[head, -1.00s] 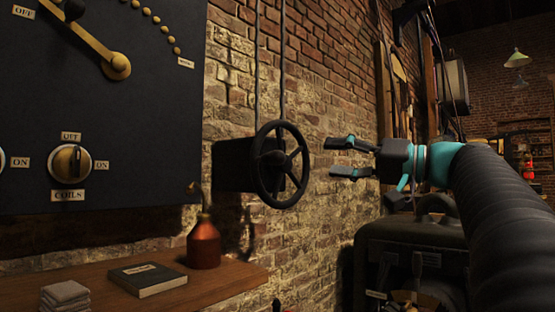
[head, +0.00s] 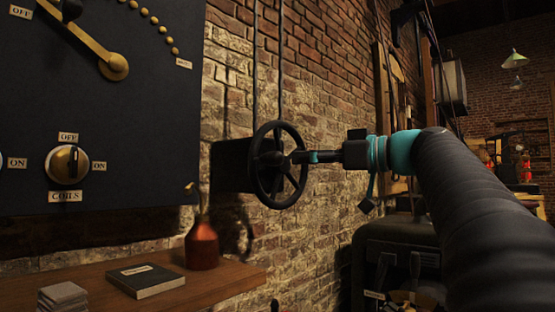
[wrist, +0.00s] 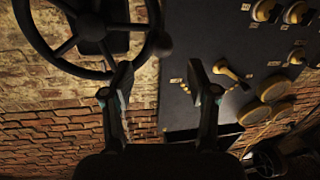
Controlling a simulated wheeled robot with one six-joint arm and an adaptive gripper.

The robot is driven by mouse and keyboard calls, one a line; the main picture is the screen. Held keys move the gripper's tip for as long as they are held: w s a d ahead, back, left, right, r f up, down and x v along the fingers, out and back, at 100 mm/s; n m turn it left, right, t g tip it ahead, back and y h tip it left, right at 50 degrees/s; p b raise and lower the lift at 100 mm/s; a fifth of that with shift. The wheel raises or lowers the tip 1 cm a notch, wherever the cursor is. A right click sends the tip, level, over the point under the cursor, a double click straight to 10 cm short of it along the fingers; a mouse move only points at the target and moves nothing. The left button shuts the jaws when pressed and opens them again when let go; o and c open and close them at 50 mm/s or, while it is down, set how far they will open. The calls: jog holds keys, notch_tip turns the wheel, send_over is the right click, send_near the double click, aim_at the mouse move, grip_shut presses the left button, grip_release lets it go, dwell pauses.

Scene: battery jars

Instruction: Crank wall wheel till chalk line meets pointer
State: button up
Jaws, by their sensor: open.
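The black spoked wall wheel (head: 263,190) sits on a dark box on the brick wall. In the wrist view the wheel (wrist: 31,45) is at upper left, with a rounded dark knob (wrist: 160,44) on its rim. My gripper (head: 312,157) points left at the wheel from its right side, its fingers lined up one behind the other in the head view. In the wrist view my gripper (wrist: 159,78) is open and empty; the knob lies ahead of the gap between the fingertips. I cannot tell whether they touch it. I make out no chalk line or pointer.
A black switch panel (head: 120,140) with a brass lever and a coils knob is at left. A dark machine (head: 385,232) stands below my arm.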

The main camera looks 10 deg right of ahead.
aim_at(273, 159)
jog(key=x, duration=0.8)
jog(key=shift+w+a, duration=0.25)
